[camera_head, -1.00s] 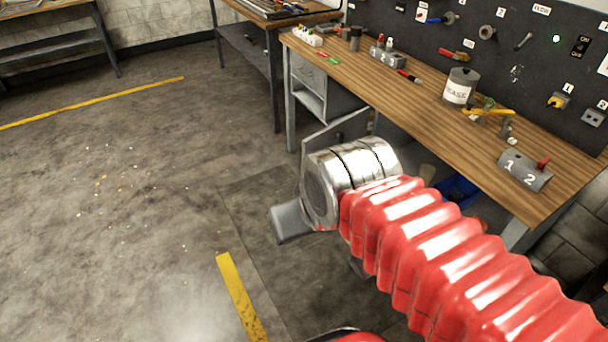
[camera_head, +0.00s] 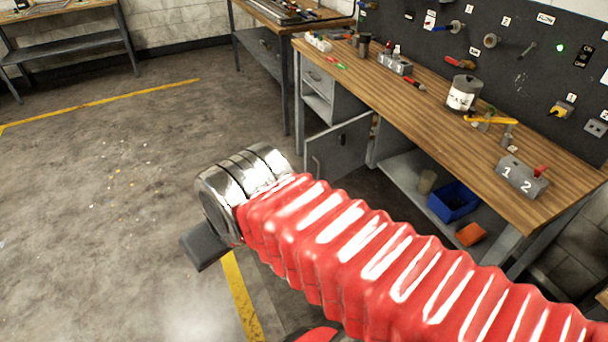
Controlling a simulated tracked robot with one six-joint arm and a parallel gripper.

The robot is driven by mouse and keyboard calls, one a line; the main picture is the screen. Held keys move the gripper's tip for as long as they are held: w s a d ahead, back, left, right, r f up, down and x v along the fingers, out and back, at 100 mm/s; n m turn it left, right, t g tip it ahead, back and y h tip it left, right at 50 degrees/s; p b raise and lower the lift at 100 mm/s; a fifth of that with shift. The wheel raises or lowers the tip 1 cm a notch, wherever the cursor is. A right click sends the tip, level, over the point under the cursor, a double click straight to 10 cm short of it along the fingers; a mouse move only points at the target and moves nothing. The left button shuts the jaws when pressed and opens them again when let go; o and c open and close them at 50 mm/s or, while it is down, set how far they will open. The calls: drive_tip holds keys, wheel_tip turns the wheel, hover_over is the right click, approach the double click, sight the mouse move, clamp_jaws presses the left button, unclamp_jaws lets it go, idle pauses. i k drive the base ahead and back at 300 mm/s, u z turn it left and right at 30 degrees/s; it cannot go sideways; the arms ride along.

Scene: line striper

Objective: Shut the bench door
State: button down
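The bench door (camera_head: 338,148) is a grey panel under the left part of the wooden bench (camera_head: 440,110). It stands open, swung out from the cabinet, with its hinge side at the right near the bench's underside. A small dark handle or latch mark shows on its face. My red ribbed arm reaches in from the lower right, and its silver wrist is left of the door and nearer to me. One grey part of my gripper (camera_head: 205,246) shows below the wrist. The rest is hidden behind the wrist, so its opening does not show. The gripper appears apart from the door.
A blue bin (camera_head: 453,201), an orange block (camera_head: 470,234) and a beige cylinder (camera_head: 427,181) are on the lower shelf. Open floor (camera_head: 110,200) lies to the left.

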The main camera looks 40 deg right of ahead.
sight(325, 158)
drive_tip(key=u, duration=0.45)
drive_tip(key=i, duration=0.75)
drive_tip(key=z, duration=1.7)
drive_tip(key=i, duration=1)
